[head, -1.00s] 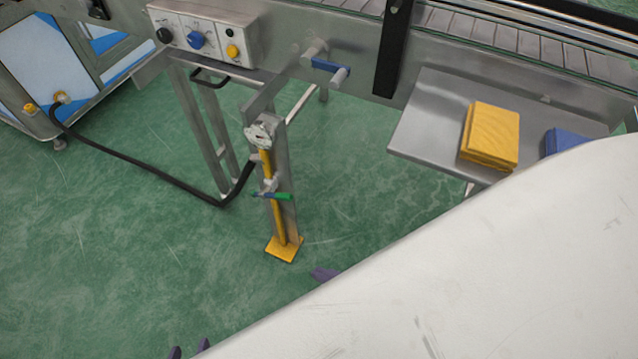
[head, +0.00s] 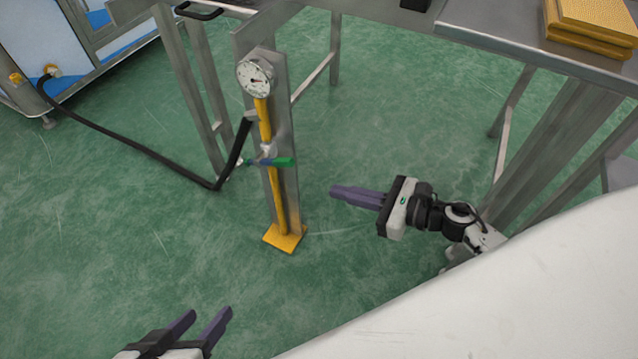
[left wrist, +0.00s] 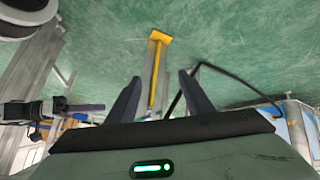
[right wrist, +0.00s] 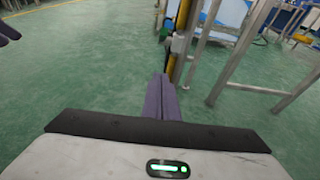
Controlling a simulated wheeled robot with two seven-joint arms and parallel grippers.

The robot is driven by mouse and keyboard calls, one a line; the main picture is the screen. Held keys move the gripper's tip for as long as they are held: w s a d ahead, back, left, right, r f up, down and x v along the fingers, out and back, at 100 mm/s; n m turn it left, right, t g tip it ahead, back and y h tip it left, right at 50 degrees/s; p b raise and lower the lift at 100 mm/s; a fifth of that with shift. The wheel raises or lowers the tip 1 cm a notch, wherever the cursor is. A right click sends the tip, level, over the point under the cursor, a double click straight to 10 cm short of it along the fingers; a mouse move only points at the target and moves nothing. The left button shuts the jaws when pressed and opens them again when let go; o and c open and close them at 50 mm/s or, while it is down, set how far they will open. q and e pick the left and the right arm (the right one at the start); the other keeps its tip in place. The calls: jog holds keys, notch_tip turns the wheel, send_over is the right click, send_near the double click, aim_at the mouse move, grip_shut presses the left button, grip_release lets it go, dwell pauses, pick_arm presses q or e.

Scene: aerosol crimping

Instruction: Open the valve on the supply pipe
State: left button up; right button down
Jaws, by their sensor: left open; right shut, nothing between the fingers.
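The yellow supply pipe (head: 277,200) stands upright on a steel post with a yellow foot. A round gauge (head: 255,78) sits at its top. My left gripper (head: 208,315) is open and empty, low and in front of the pipe. In the left wrist view the pipe (left wrist: 154,85) shows between the open fingers.
A black hose (head: 130,153) runs from the pipe to the blue and white cabinet (head: 95,35) at left. A steel table (head: 490,25) with yellow pads (head: 590,25) stands at back right, its legs near my right arm. The green floor around the post is clear.

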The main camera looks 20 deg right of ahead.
aim_at(275, 159)
pick_arm(q)
jog(key=shift+s+f, duration=0.1)
pick_arm(e)
jog(key=w+a+r, duration=0.1)
jog(key=w+a, duration=0.6)
jog(key=w, duration=0.1)
jog(key=shift+w+r, duration=0.2)
jog(key=shift+w, duration=0.1)
jog(key=shift+d, duration=0.1)
